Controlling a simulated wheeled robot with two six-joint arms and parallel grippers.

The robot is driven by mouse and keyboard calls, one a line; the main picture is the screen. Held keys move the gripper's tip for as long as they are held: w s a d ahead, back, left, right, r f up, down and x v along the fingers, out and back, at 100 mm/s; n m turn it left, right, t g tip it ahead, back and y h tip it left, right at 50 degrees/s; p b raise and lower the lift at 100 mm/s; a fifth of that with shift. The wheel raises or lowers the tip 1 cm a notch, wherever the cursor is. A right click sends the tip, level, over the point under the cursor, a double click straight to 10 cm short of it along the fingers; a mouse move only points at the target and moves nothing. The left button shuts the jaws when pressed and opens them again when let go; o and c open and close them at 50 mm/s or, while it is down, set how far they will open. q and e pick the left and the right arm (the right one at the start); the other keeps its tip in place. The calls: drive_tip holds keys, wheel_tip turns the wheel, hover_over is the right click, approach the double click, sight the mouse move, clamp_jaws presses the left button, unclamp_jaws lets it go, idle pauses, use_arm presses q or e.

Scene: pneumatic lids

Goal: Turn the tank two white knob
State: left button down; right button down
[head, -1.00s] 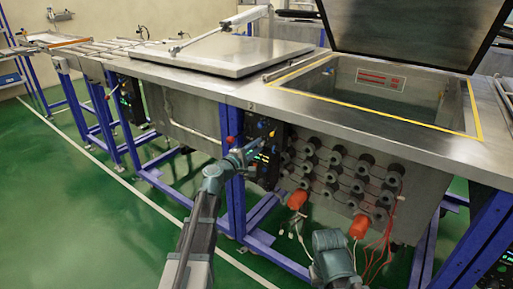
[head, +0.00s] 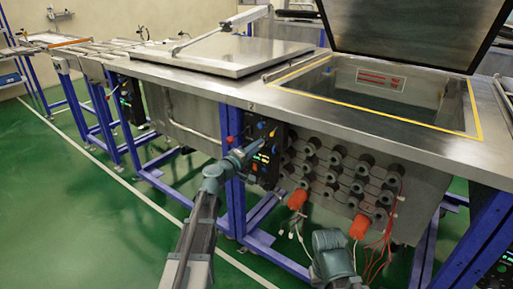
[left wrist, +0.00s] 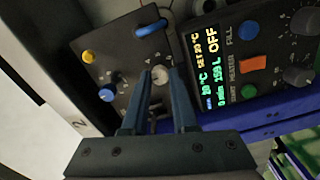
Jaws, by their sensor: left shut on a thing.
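The white knob (left wrist: 161,73) is on the black control panel (left wrist: 115,75) of tank two, in the left wrist view. My left gripper (left wrist: 155,76) is shut on this knob, with a finger on either side of it. A number 2 is marked on the pale metal edge beside the panel. In the head view my left gripper (head: 260,146) reaches the panel (head: 276,134) below the tank rim and hides part of it. The knob cannot be made out there. My right gripper is not in view.
A display (left wrist: 213,75) reads OFF. The right tank's lid (head: 415,30) stands open; the left lid (head: 225,52) lies down. Orange connectors (head: 359,226) and cables hang below.

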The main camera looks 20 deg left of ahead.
use_arm(q)
drive_tip(key=c, duration=0.7)
unclamp_jaws()
drive_tip(key=shift+s, duration=0.1)
drive_tip(key=v, duration=1.3)
drive_tip(key=shift+s, duration=0.35)
